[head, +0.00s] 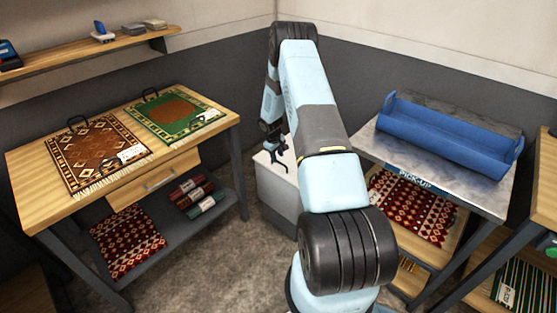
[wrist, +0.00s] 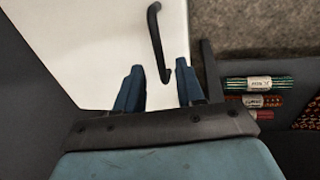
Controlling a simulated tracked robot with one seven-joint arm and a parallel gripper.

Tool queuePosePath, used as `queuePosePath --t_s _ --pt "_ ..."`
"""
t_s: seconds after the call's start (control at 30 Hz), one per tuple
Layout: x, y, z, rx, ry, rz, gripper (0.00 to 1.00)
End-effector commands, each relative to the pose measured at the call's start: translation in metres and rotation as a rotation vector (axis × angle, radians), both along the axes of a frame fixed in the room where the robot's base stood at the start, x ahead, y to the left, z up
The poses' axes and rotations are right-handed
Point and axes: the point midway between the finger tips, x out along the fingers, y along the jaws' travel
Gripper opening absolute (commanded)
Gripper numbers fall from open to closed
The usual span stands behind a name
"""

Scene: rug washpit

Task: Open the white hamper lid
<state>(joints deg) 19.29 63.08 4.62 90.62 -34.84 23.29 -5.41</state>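The white hamper (head: 276,194) stands on the floor in the back corner, partly hidden behind my arm. In the wrist view its white lid (wrist: 85,40) fills the upper left and looks shut. A black bar handle (wrist: 155,30) is on the lid near its right edge. My gripper (wrist: 159,68) is open over the lid, its two blue fingers apart. The near end of the handle shows between the fingertips, with no visible grip on it; I cannot tell how much height separates them. In the head view my gripper (head: 278,150) is small and dark above the hamper.
A wooden table (head: 20,163) with two patterned rugs and a drawer stands left of the hamper. Rolled rugs (head: 198,194) lie on its lower shelf. A metal-topped table (head: 372,142) with a blue trough (head: 450,138) stands to the right. Grey walls close in behind; carpet lies in front.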

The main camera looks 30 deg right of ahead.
Motion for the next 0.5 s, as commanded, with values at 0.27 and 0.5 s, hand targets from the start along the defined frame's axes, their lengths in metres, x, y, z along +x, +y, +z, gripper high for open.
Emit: queuePosePath --t_s 0.27,0.5 --pt "0.002 -0.006 -0.026 -0.001 0.0 0.0 0.38" --pt "0.002 -0.006 -0.03 0.0 0.0 0.0 0.38"
